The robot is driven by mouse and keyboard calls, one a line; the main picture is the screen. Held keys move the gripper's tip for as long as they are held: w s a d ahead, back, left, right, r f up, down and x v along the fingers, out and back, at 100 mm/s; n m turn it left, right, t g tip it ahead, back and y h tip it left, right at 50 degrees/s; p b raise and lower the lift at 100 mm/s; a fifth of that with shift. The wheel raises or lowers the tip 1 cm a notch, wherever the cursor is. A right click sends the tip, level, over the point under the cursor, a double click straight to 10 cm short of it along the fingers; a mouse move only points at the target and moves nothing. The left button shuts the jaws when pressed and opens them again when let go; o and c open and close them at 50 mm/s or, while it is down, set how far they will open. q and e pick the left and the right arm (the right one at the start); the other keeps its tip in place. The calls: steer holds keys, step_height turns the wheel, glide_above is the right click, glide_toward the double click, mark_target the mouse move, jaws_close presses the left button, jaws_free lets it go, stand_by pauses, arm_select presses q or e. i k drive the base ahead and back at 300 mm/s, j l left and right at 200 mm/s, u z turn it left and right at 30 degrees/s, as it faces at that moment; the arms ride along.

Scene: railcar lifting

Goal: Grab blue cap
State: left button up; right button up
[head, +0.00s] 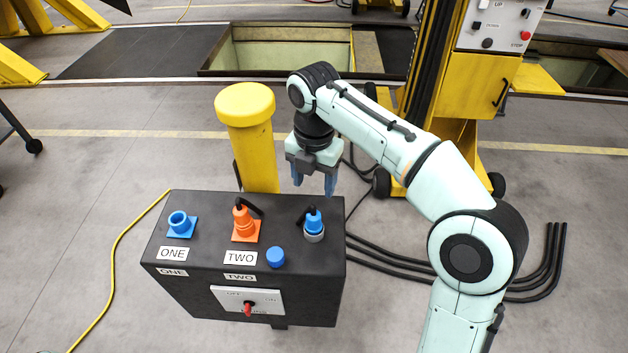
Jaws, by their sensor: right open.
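A small round blue cap (276,257) lies on the top of the black box (200,268), near its front edge and just right of the upper TWO label. My right gripper (314,188) is open and empty. It points down over the back right part of the box, above and behind the blue plug (313,222) in its grey ring. In the picture it is up and to the right of the cap, apart from it. My left gripper is not in view.
A blue open socket (178,224) and an orange plug (243,223) stand on the box top. A yellow post (250,140) rises behind the box. A red-handled switch (248,308) is on its front. Black cables (400,257) run right.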

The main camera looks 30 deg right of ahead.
mark_target(275, 255)
steer(key=k, duration=1)
